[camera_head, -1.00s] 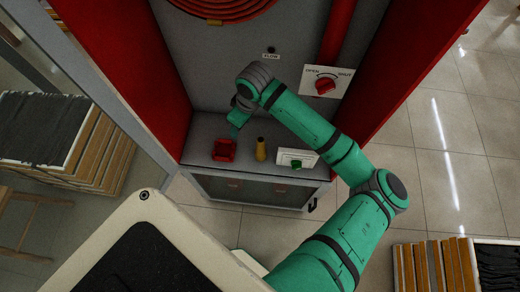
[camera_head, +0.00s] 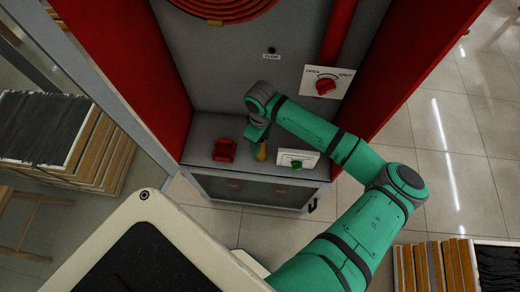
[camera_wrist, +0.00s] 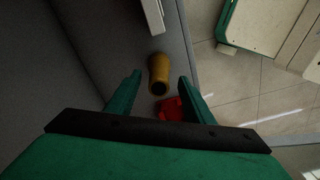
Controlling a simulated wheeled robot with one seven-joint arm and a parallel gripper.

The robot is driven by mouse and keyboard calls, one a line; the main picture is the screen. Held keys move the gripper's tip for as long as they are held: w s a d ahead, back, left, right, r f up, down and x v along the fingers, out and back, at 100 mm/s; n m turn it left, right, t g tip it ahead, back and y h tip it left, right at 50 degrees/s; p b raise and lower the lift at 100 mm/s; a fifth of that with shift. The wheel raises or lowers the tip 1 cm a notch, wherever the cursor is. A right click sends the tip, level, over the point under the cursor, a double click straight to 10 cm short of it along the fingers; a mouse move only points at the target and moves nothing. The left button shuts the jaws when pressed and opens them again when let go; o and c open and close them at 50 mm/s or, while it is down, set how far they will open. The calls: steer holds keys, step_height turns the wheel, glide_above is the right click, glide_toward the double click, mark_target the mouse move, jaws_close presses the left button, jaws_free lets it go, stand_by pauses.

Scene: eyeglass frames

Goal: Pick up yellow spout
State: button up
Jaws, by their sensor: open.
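The yellow spout (camera_wrist: 158,72) stands on the grey cabinet shelf. In the wrist view it shows ahead of and between the two green fingers of my gripper (camera_wrist: 160,92), its dark open end facing the camera. A gap shows on each side of it, so the fingers are open and not closed on it. In the head view the spout (camera_head: 261,152) is mostly hidden behind my gripper (camera_head: 256,136), which hangs just above it.
A red part (camera_head: 224,150) sits left of the spout, and a white box with a green knob (camera_head: 297,159) sits close on its right. The cabinet has red side walls and a grey back wall. A red valve knob (camera_head: 325,87) is on the back wall.

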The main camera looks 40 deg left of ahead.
mark_target(261, 149)
steer(key=shift+w+f, duration=0.15)
steer(key=shift+f, duration=1.45)
steer(key=shift+a, duration=0.15)
steer(key=c, duration=0.4)
jaws_close()
steer(key=shift+d, duration=0.2)
steer(key=shift+a+r, duration=0.1)
